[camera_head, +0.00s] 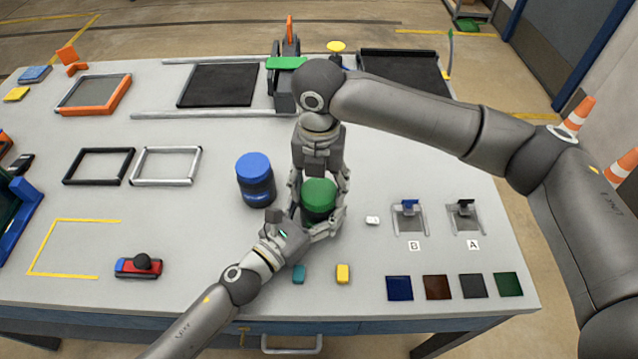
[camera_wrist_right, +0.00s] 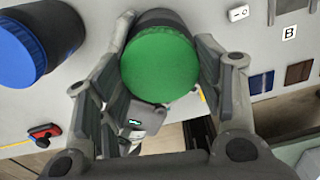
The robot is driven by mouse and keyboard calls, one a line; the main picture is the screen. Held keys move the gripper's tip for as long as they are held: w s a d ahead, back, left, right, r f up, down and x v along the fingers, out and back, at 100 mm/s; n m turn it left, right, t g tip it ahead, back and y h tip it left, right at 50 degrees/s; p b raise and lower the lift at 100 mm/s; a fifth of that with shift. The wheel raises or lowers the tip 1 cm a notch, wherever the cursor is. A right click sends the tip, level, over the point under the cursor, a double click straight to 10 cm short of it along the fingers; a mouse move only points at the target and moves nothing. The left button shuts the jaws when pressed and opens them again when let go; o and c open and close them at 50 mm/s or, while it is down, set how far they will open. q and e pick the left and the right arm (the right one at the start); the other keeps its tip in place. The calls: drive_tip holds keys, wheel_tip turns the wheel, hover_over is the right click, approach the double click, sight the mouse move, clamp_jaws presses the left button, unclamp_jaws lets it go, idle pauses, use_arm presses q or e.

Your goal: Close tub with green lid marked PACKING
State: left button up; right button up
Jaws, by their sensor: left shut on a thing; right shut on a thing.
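The tub (camera_head: 318,214) is dark and stands upright on the table, with the green lid (camera_head: 319,192) on top. The lid also shows as a green disc in the right wrist view (camera_wrist_right: 160,64). No PACKING marking is legible. My right gripper (camera_head: 320,203) comes from above, its fingers on both sides of the lid, shut on it. My left gripper (camera_head: 305,226) reaches in from the lower left and is shut on the tub's body. The fingers hide much of the tub, and I cannot tell whether the lid is fully seated.
A second tub with a blue lid (camera_head: 254,168) stands close on the left. A white switch (camera_head: 372,220) and two clamps by labels A and B lie to the right.

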drive_tip(key=m, duration=0.5)
drive_tip(key=shift+m, duration=0.4)
drive_tip(key=m, duration=0.3)
drive_tip(key=shift+m, duration=0.3)
drive_tip(key=m, duration=0.3)
drive_tip(key=shift+f+m, duration=0.1)
drive_tip(key=shift+m, duration=0.3)
drive_tip(key=m, duration=0.3)
drive_tip(key=shift+m, duration=0.4)
drive_tip(key=m, duration=0.3)
drive_tip(key=shift+m, duration=0.4)
drive_tip(key=m, duration=0.3)
drive_tip(key=shift+a+m, duration=0.1)
drive_tip(key=shift+m, duration=0.3)
drive_tip(key=m, duration=0.8)
drive_tip(key=o, duration=1.1)
